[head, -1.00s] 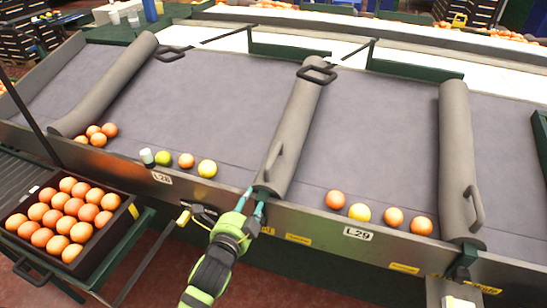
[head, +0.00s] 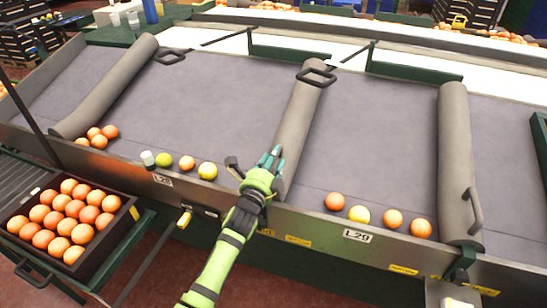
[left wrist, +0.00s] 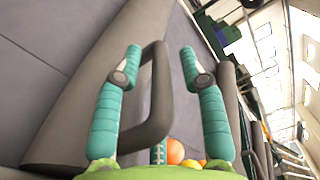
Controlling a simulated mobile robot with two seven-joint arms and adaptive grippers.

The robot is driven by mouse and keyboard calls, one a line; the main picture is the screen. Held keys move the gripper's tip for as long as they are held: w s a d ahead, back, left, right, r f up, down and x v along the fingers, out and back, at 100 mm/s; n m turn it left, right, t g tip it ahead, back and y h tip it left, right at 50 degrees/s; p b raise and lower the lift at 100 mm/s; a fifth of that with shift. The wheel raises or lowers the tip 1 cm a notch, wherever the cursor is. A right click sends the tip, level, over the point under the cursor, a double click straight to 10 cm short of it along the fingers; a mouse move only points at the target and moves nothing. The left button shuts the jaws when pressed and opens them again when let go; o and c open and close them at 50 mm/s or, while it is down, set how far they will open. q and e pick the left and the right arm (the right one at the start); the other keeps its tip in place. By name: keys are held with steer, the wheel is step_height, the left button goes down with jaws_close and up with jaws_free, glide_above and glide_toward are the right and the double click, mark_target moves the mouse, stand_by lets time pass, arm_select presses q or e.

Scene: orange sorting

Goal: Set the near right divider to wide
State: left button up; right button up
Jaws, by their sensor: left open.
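Three long grey padded dividers lie across the sloping grey sorting table. The middle divider (head: 303,105) has my left gripper (head: 273,158) over its near end, which hides its near handle in the head view. In the left wrist view that black loop handle (left wrist: 160,95) stands between the two teal fingers of my left gripper (left wrist: 160,68). The fingers are apart, one on each side of the handle; I see no clear grip on it. The right divider (head: 455,130) shows its own near handle (head: 475,208). The left divider (head: 105,88) lies at a slant. My right gripper is not in view.
Several oranges and a yellow fruit (head: 359,214) rest along the near edge by label L29 (head: 357,236). More fruit and a small white-capped object (head: 148,159) lie left of the gripper. A full crate (head: 100,262) stands at lower left. The table's middle is clear.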

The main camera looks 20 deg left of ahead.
arm_select(q)
steer(key=shift+w, duration=0.45)
steer(key=shift+c, duration=0.4)
jaws_close()
steer(key=shift+a, duration=0.1)
steer(key=a, duration=1.1)
steer(key=shift+w+r+p, duration=0.15)
steer(key=shift+p, duration=0.25)
steer(key=shift+o, duration=0.4)
jaws_free()
steer(key=shift+a, duration=0.25)
